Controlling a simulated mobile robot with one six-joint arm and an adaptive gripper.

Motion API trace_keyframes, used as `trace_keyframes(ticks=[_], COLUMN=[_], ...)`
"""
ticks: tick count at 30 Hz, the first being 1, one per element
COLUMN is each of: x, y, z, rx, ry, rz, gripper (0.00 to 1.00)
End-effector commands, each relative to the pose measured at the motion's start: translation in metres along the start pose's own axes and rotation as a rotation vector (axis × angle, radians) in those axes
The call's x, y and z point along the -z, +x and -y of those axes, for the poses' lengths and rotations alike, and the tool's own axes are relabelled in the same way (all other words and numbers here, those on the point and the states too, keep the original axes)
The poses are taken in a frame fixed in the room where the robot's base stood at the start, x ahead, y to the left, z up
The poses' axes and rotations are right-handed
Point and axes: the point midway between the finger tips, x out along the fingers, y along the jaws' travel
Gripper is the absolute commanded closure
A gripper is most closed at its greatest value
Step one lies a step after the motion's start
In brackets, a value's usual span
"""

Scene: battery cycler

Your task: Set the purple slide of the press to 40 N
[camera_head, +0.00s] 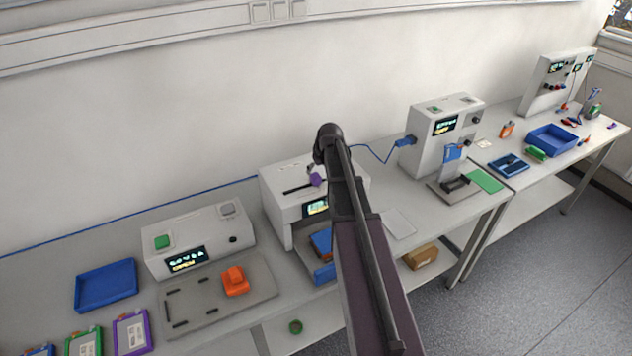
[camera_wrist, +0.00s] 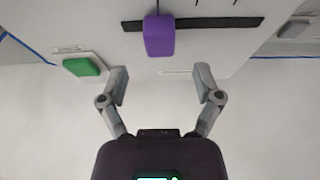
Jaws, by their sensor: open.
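The white press (camera_head: 278,187) stands on the bench against the wall in the head view, partly hidden by my arm. In the wrist view the purple slide (camera_wrist: 159,36) is on the black slot (camera_wrist: 215,23), left of the slot's middle. Short tick marks show along the slot, but no numbers are readable. My gripper (camera_wrist: 161,72) is open and empty. Its two fingers are spread to either side of the slide's line, short of it and apart from it. In the head view the fingers are hidden.
A green button (camera_wrist: 82,66) is near the left finger in the wrist view. A white device (camera_head: 200,240) with a screen stands left of the press, and a taller white machine (camera_head: 425,155) stands right. A blue tray (camera_head: 322,240) is under the press.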

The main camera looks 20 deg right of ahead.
Motion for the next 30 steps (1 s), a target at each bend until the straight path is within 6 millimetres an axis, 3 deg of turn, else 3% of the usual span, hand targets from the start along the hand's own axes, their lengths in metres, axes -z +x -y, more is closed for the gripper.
trace_keyframes(ticks=[15, 30], x=[-0.001, 0.0], y=[0.045, 0.056], z=[0.0, 0.0], rx=[0.0, 0.0], ry=[0.0, 0.0], rz=[0.0, 0.0], gripper=[0.17, 0.17])
